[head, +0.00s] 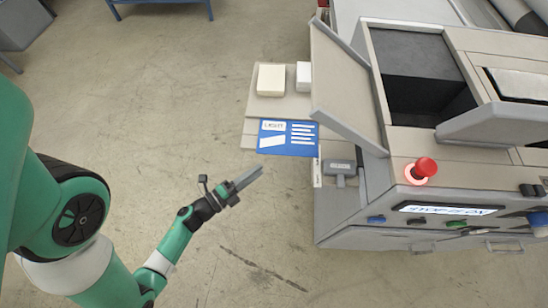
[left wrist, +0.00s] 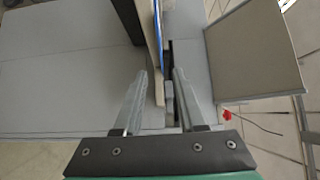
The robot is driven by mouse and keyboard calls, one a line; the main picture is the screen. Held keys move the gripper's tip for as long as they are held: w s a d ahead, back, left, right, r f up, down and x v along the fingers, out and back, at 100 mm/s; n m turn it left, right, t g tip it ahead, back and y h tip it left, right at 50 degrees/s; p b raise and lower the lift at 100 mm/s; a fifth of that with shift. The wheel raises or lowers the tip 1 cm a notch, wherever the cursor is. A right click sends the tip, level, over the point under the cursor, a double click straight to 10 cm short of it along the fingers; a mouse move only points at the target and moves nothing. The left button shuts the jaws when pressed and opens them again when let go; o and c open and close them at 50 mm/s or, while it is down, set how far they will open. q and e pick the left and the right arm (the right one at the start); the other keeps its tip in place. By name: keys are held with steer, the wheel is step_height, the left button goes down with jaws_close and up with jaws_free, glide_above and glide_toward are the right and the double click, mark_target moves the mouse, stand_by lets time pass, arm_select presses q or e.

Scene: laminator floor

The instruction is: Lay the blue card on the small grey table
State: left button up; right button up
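The blue card (head: 288,138), with white print and the word "LIGHT", lies flat on the beige feed shelf (head: 250,128) at the machine's left side. A thin blue strip (left wrist: 159,22) in the left wrist view may be its edge. A grey table-like piece (head: 22,24) with a leg stands at the far left corner, partly cut off; it looks like the small grey table. My left gripper (head: 258,174) is below and left of the card, apart from it. In the left wrist view the left gripper (left wrist: 161,72) has its fingers apart with nothing held. My right gripper is not in view.
A cream block (head: 271,80) and a white block (head: 304,76) sit on the shelf behind the card. The laminator (head: 400,236), with a red button (head: 426,167), fills the right side. A blue-framed bench (head: 160,3) is at the top. The floor at left is clear.

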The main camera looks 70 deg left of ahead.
arm_select(q)
steer(key=b+x, duration=0.1)
steer(key=x, duration=0.7)
steer(key=shift+w, duration=0.25)
steer(key=shift+a, duration=0.1)
jaws_close()
stand_by(1.0)
